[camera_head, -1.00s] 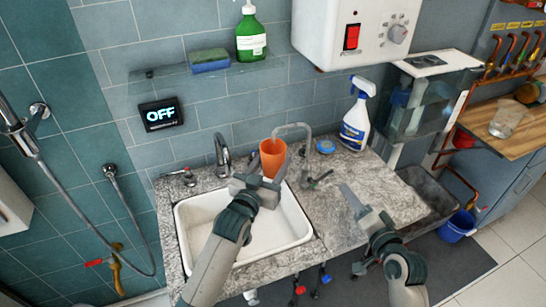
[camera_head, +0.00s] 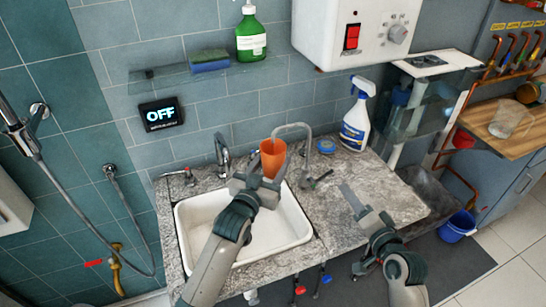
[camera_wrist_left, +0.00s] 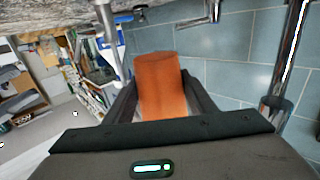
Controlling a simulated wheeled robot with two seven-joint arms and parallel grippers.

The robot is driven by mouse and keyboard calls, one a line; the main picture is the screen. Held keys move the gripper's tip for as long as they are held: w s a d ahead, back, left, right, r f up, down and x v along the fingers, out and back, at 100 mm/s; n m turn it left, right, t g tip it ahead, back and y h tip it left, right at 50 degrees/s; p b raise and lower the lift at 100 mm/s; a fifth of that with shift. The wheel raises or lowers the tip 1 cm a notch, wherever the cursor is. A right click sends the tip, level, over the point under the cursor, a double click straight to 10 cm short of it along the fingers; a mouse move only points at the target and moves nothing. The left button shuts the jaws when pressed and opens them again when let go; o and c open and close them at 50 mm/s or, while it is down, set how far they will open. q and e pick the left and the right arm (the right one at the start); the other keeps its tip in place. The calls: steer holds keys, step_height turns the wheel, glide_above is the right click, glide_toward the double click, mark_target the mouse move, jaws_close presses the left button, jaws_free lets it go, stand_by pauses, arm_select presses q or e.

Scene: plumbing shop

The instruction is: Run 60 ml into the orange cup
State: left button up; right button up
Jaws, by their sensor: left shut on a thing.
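The orange cup (camera_head: 272,157) is upright above the back of the white sink (camera_head: 194,236). My left gripper (camera_head: 266,170) is shut on it; the wrist view also shows the cup (camera_wrist_left: 160,85) between both fingers. The thin curved spout (camera_head: 294,126) arches over the cup's mouth. I cannot see inside the cup or tell whether water runs. A small lever (camera_head: 318,181) sits at the spout's foot. The dark display (camera_head: 162,113) on the wall reads OFF. My right gripper (camera_head: 353,201) looks shut and empty, over the counter right of the sink.
A chrome tap (camera_head: 222,155) stands behind the sink at left. A spray bottle (camera_head: 355,120) and blue round tin (camera_head: 326,146) stand at the back of the counter (camera_head: 385,190). A white heater (camera_head: 370,30) hangs above. The counter's front right is clear.

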stand_by(0.4)
arm_select(q)
steer(key=v, duration=0.7)
steer(key=shift+s+a+r, duration=0.1)
steer(key=shift+s, duration=0.2)
steer(key=shift+w, duration=0.1)
arm_select(e)
jaws_close()
steer(key=m, duration=0.4)
steer(key=shift+f, duration=0.35)
steer(key=m, duration=0.4)
steer(key=shift+d+f+m, duration=0.1)
steer(key=shift+f+m, duration=0.25)
steer(key=shift+m, duration=0.05)
steer(key=m, duration=0.4)
steer(key=shift+s+d+f+m, duration=0.1)
steer(key=shift+f+m, duration=0.2)
steer(key=shift+f, duration=0.1)
steer(key=m, duration=0.4)
steer(key=shift+d+f, duration=0.15)
steer(key=shift+f, duration=0.15)
